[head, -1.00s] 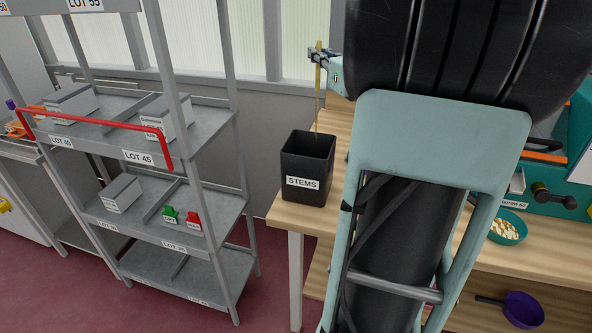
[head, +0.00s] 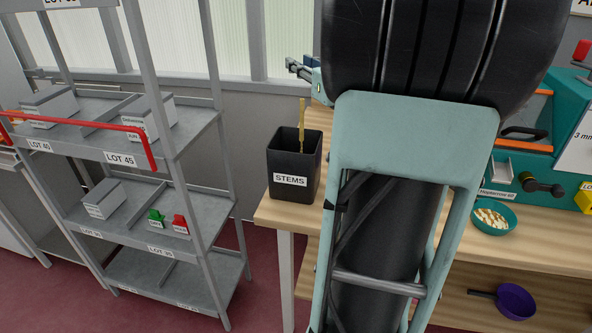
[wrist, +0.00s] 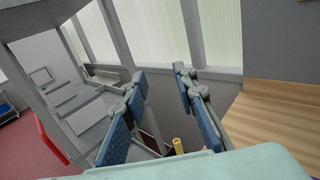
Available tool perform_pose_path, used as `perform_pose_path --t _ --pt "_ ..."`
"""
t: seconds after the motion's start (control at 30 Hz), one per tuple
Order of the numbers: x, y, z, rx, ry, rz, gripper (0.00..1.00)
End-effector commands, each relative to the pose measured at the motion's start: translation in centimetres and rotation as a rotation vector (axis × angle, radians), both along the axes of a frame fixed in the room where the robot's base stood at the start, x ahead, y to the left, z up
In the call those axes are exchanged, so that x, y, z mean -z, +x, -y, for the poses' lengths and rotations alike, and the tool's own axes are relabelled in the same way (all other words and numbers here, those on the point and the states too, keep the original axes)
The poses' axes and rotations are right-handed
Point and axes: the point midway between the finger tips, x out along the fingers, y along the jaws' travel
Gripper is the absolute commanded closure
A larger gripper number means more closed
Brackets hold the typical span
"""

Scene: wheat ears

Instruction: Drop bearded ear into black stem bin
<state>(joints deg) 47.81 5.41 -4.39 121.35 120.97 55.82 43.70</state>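The black stem bin (head: 276,165), labelled STEMS, stands upright at the left end of the wooden bench in the head view. The bearded ear (head: 302,122) shows as a thin straw-coloured stalk standing in the bin, its top above the rim and its lower part hidden. My gripper (head: 298,69) is above the bin, apart from the stalk's top. In the wrist view my gripper (wrist: 158,82) has its two blue-padded fingers spread with nothing between the tips. A yellow stalk end (wrist: 178,146) shows low between the fingers there.
A grey shelf rack (head: 120,152) with a red bar (head: 85,128) stands left of the bench. A teal bowl (head: 493,217) and a teal machine (head: 560,130) are on the right. My arm hides the bench's middle.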

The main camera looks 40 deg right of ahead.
Motion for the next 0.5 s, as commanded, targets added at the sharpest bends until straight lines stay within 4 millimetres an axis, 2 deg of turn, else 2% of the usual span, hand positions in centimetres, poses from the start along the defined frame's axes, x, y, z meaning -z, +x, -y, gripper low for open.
perform_pose_path --t 0.17,0.5 --pt "-0.1 -0.8 0.0 0.001 -0.001 0.000 0.74" --pt "-0.1 -6.0 -0.7 0.002 -0.001 0.000 0.74"
